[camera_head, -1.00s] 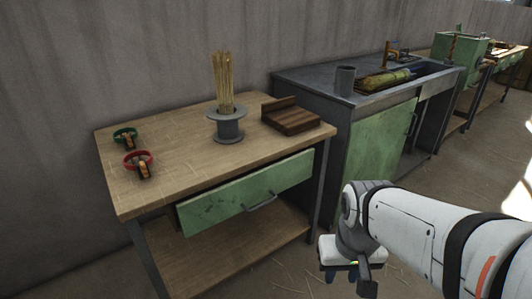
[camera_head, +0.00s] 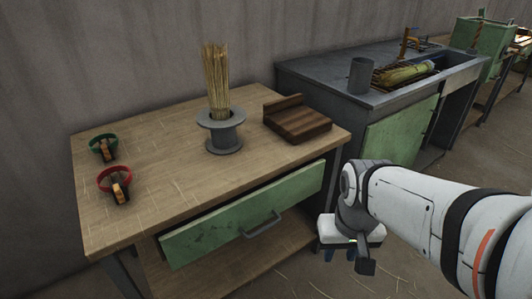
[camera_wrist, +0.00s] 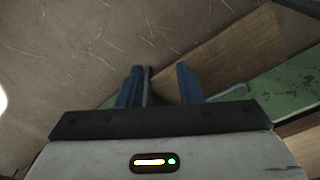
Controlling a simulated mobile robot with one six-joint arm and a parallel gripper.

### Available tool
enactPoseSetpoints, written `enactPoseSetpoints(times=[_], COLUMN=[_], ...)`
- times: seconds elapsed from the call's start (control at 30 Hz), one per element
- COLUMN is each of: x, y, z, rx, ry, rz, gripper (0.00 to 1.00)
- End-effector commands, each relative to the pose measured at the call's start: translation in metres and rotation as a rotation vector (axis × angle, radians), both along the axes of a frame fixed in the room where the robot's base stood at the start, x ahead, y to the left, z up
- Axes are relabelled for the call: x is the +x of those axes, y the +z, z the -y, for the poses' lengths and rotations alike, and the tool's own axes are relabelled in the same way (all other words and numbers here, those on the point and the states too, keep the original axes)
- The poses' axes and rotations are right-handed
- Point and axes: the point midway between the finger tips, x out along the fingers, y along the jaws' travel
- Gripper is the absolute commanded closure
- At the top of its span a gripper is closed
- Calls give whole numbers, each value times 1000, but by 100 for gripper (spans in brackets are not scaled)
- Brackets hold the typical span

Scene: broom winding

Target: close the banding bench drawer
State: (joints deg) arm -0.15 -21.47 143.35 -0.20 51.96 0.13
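The banding bench (camera_head: 150,195) stands at the left with a wooden top. Its drawer has a worn green front (camera_head: 225,222) with a grey bar handle (camera_head: 262,227), and appears to stand somewhat out from under the top. My gripper (camera_head: 342,252) hangs low to the right of the drawer front, apart from it, pointing down. In the wrist view its two blue fingers (camera_wrist: 159,86) are spread with nothing held between them. The green drawer front (camera_wrist: 290,90) shows at the right there, with the handle (camera_wrist: 232,92) to the right of the fingers.
On the bench top are a grey spool (camera_head: 222,138) holding straw, a wooden block (camera_head: 297,120), and green (camera_head: 103,147) and red (camera_head: 115,182) banded tools. A grey bench (camera_head: 400,105) with a green door stands behind at right. Open floor lies before the benches.

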Motion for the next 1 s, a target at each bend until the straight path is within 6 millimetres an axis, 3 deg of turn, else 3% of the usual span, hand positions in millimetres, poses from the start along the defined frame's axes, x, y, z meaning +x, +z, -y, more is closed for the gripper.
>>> enactPoseSetpoints(times=[0.27,0.43,0.57,0.8,1.0], x=[0,2,11,58,118], y=[-5,-32,-59,-98,-127], z=[-2,-22,-45,-85,-90], rx=[17,147,359,844,1212], ry=[1,15,16,-14,-89], rz=[-22,-162,-306,-405,-290], gripper=[67,67,67,67,67])
